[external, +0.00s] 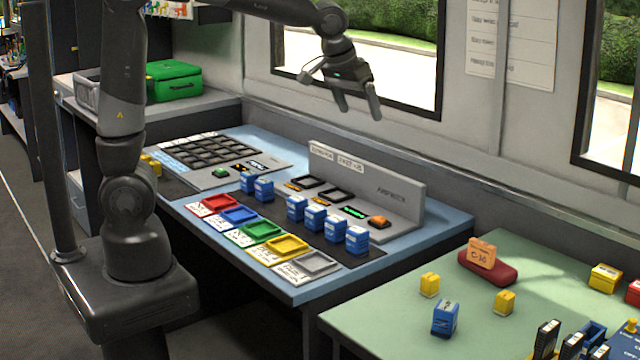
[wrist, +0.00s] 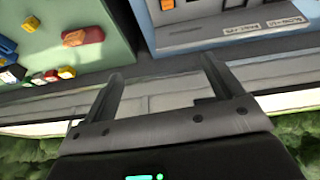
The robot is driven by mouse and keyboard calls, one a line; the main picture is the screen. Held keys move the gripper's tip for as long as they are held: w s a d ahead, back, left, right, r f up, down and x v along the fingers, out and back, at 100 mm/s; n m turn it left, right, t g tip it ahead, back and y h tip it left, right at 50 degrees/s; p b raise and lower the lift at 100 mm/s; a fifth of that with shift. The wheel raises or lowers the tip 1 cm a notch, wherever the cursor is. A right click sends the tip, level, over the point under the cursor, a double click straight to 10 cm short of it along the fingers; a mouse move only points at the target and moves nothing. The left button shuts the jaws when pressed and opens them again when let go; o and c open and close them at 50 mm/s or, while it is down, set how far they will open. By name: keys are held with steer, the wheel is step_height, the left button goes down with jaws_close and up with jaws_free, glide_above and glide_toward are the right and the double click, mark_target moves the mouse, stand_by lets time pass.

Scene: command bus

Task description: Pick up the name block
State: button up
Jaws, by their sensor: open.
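My gripper (external: 360,111) is open and empty, high above the back of the blue desk, near the window. Its two fingers also show apart in the wrist view (wrist: 160,70), with nothing between them. Several blue blocks with white labels stand on the blue desk: a row before the grey console (external: 326,223) and a pair further left (external: 257,187). One more blue block (external: 445,318) stands on the green table. I cannot read which one is the name block. All are well below and apart from my gripper.
Coloured trays (external: 239,218) line the blue desk's (external: 455,218) front. The upright grey console (external: 400,198) stands behind the row. The green table (external: 385,320) holds yellow blocks (external: 429,284) and an orange block (external: 481,254) on a red base. The window wall is close behind.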

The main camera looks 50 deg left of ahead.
steer(key=w+d+f, duration=0.3)
steer(key=d, duration=0.4)
steer(key=w+d+f, duration=0.3)
steer(key=d, duration=0.5)
glide_toward(483, 243)
steer(key=x, duration=1)
steer(key=shift+f, duration=0.2)
steer(key=shift+c, duration=0.3)
steer(key=c, duration=1.1)
steer(key=shift+r, duration=0.1)
